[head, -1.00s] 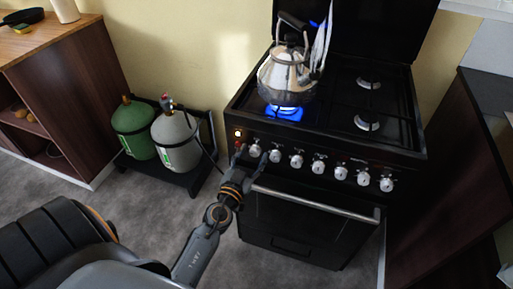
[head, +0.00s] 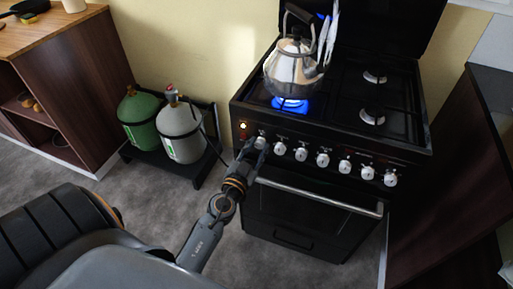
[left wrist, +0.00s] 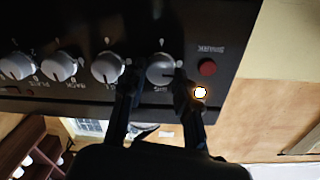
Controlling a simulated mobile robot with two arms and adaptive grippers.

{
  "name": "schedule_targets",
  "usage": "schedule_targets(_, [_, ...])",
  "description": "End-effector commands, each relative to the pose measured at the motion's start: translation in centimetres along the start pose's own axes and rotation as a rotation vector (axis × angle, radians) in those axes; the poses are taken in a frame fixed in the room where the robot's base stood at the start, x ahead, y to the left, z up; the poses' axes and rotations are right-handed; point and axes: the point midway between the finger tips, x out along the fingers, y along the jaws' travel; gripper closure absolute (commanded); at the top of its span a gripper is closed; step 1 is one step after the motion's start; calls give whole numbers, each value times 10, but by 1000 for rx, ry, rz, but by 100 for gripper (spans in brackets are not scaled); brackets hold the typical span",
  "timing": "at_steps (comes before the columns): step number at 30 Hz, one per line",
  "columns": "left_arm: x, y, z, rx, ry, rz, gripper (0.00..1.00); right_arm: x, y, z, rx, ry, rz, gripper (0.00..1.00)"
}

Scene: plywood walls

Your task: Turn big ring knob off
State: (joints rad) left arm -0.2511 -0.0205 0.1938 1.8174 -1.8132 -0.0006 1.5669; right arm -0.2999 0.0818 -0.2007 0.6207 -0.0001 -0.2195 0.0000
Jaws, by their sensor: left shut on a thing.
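The big ring knob (left wrist: 162,70) is a white round knob on the stove's dark front panel, at the left end of the knob row in the head view (head: 261,143). My left gripper (left wrist: 155,85) has its two dark fingers on either side of this knob and is shut on it. In the head view the left gripper (head: 252,151) partly covers the knob. A blue flame (head: 289,104) burns on the front left burner under a steel kettle (head: 292,70). My right gripper is not in view.
Several more white knobs (head: 323,160) run to the right along the panel. The oven handle (head: 315,194) lies just below them. A lit switch (head: 243,125) and a red button (left wrist: 207,67) are beside the knob. Gas bottles (head: 180,130) stand on a low rack at the left.

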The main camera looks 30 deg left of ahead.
Motion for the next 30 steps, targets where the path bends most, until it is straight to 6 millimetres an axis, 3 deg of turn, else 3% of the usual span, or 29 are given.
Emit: schedule_targets(30, [1,3,-1,910,-37,7,100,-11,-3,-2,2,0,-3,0])
